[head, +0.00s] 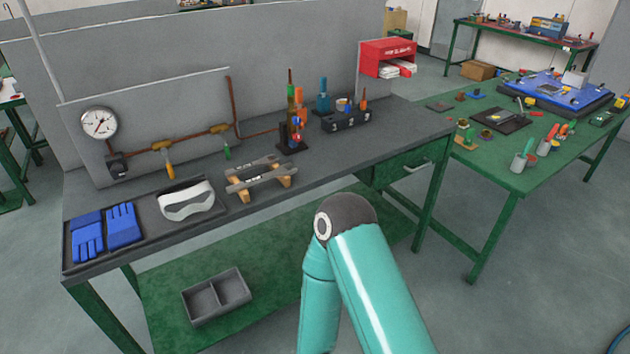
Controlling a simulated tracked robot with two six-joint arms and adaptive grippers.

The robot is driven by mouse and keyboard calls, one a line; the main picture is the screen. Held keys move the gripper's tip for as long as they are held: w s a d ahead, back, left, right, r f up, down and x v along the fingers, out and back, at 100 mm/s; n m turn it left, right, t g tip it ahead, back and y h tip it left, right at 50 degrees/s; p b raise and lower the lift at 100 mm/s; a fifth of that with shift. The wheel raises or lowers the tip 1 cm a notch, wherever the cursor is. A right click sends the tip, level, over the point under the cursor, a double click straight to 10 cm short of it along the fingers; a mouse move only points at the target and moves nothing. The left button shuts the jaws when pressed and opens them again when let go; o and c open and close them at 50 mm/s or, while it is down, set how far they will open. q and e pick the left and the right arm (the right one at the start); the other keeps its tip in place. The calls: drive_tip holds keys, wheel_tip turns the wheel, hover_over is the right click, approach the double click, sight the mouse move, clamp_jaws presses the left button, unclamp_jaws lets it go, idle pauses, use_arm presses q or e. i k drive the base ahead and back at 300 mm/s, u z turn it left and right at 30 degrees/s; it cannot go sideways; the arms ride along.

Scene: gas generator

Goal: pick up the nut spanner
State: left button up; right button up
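Two dark grey spanners lie side by side across a small wooden rack (245,194) on the grey workbench, right of the white goggles. The rear spanner (252,168) and the front spanner (258,178) look much alike, and I cannot tell which is the nut spanner. My teal arm, bent at a dark joint, rises from the bottom of the view in front of the bench, right of the rack and apart from it. Neither gripper shows in the head view.
A tray (150,233) on the bench holds blue gloves (107,232) and goggles (187,202). Behind the rack are a gauge (99,122) and pipes with valves. A tool stand (292,136) and black box (346,121) stand to the right. A grey bin (216,296) sits on the lower shelf.

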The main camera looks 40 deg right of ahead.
sight(281, 171)
drive_tip(key=u, duration=0.45)
drive_tip(key=i, duration=0.15)
drive_tip(key=z, duration=1.25)
drive_tip(key=k, duration=1.15)
drive_tip(key=u, duration=0.45)
drive_tip(key=i, duration=0.4)
drive_tip(key=z, duration=1.15)
drive_tip(key=i, duration=1.8)
drive_tip(key=u, duration=0.2)
